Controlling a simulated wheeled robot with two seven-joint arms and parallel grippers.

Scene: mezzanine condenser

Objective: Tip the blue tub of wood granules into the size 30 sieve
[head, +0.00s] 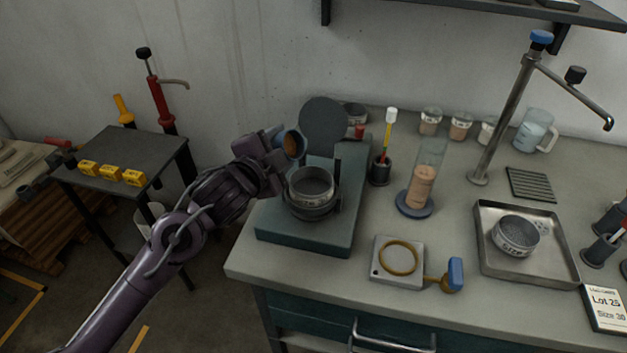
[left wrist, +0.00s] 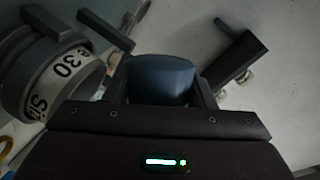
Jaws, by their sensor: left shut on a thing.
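My left gripper (head: 280,148) is shut on the blue tub (head: 293,145) and holds it tilted, its mouth facing right. Brown granules show inside the mouth. The tub also shows between the fingers in the left wrist view (left wrist: 163,80). The size 30 sieve (head: 312,186) sits in a dark ring on the green base, just below and right of the tub; it looks empty. Its label, with "30" readable, shows in the left wrist view (left wrist: 55,85). The tub is apart from the sieve. My right gripper is not in view.
A dark round disc (head: 324,126) stands upright behind the sieve. A second sieve (head: 516,234) sits in a metal tray (head: 555,268). A pen holder (head: 380,170) and a cylinder of granules (head: 424,185) stand right of the base. A card (head: 606,308) reads "Lot 25 Size 30".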

